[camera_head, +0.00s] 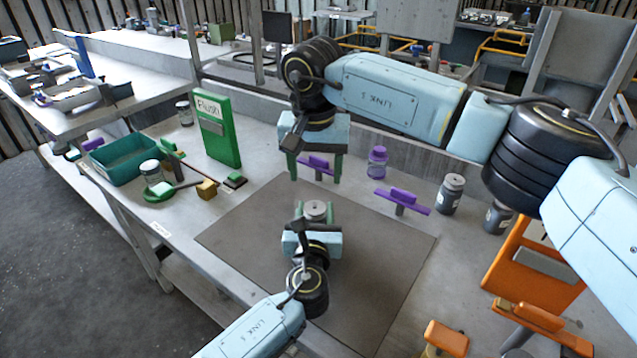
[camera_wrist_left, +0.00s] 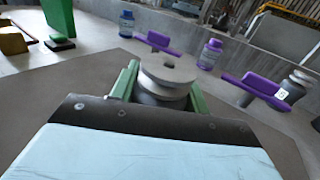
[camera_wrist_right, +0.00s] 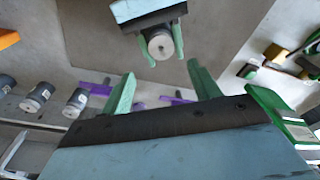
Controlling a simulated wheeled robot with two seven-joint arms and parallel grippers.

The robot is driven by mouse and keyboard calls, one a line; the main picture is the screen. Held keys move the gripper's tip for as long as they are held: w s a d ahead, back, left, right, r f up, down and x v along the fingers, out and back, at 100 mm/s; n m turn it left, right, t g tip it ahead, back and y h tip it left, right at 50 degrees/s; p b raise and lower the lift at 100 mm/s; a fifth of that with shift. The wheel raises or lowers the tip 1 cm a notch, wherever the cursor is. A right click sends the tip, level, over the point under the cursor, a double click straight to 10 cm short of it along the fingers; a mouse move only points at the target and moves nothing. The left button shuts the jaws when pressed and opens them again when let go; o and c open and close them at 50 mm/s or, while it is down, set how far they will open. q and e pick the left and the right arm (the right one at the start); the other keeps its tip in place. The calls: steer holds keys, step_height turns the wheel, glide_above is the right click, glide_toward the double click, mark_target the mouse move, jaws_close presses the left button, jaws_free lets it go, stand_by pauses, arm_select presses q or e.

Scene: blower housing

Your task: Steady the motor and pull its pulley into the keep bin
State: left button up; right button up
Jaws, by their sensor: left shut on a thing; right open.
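The motor with its grey round pulley (camera_head: 316,209) stands upright on the dark mat (camera_head: 375,250). My left gripper (camera_head: 315,214) is shut on the motor, one green finger on each side. In the left wrist view the pulley (camera_wrist_left: 168,76) sits on top, a wide disc with a small centre hole. The right wrist view shows the pulley (camera_wrist_right: 161,45) between the left fingers. My right gripper (camera_head: 316,172) is open and empty behind the motor, apart from it. A teal bin (camera_head: 118,165) stands at the left of the bench; I read no keep label on it.
Purple-handled pieces (camera_head: 402,200), a purple-capped bottle (camera_head: 377,162) and grey jars (camera_head: 450,195) stand along the back. A green upright sign (camera_head: 217,128), a jar and tools lie at the left. Orange fixtures (camera_head: 530,270) stand at the right. The mat around the motor is clear.

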mark_target(315, 207)
steer(key=s+r+n+t, duration=0.3)
steer(key=s, duration=0.2)
steer(key=shift+y, duration=0.5)
steer(key=x, duration=0.8)
steer(key=d+x, duration=0.1)
steer(key=x, duration=0.3)
steer(key=shift+w+a+f, duration=0.1)
steer(key=shift+w+f, duration=0.05)
steer(key=shift+w, duration=0.15)
steer(key=c, duration=1.2)
arm_select(q)
steer(key=shift+f, duration=0.1)
arm_select(e)
steer(key=shift+r, duration=0.3)
steer(key=shift+r, duration=0.85)
